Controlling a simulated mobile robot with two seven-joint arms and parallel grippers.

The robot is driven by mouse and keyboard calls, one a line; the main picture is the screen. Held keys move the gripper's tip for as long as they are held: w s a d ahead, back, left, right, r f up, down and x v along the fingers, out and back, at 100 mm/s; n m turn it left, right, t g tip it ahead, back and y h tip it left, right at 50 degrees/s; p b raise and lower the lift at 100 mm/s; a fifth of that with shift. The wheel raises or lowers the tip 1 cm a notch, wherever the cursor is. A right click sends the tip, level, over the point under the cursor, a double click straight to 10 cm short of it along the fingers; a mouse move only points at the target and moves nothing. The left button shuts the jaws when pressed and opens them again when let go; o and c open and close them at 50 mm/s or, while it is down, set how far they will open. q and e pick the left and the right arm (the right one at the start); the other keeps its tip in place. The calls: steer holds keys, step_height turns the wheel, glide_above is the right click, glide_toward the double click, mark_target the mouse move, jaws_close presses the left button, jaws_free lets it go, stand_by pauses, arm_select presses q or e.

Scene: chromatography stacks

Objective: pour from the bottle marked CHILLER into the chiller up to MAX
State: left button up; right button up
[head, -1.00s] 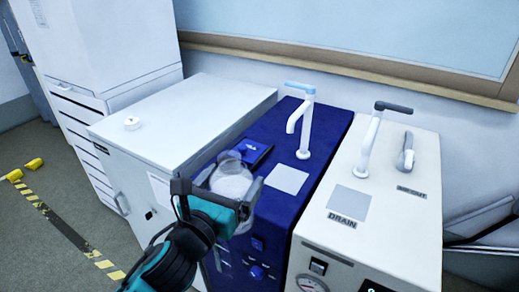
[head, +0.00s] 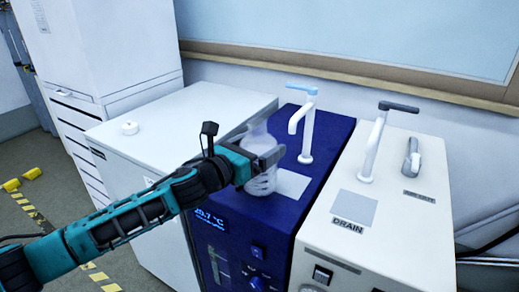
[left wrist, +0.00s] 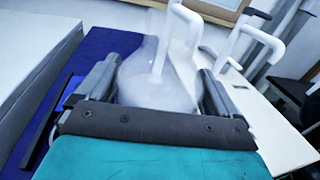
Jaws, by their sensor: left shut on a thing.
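A clear, flask-shaped bottle (head: 262,183) is held above the top of the blue chiller (head: 325,155). It looks about upright, its narrow neck up. I see no lettering on it, and its fill level is unclear. My left gripper (head: 268,158) is shut on the bottle, with a finger on each side; the left wrist view shows the bottle (left wrist: 158,90) between the fingers (left wrist: 158,92). The chiller's front has a lit temperature display (head: 211,218) and a narrow upright strip (head: 213,264); no MAX mark is readable. The gripper and arm hide part of the chiller's top. My right gripper is out of view.
A white tap (head: 306,135) with a blue handle stands on the chiller. Right of it is a cream unit (head: 405,215) marked DRAIN, with its own tap (head: 372,150). At left, a white cabinet (head: 185,110) has a round white cap (head: 130,128) on top.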

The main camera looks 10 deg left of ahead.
arm_select(q)
steer(key=shift+w+a+r+n, duration=0.25)
steer(key=shift+r+n, duration=0.3)
steer(key=shift+n, duration=0.25)
steer(key=shift+w+a+n, duration=0.2)
steer(key=shift+a+n, duration=0.2)
steer(key=shift+n, duration=0.6)
steer(key=shift+p, duration=0.3)
steer(key=shift+a+n+p, duration=0.15)
steer(key=shift+n+p, duration=0.2)
steer(key=shift+n, duration=0.05)
steer(key=shift+f, duration=0.1)
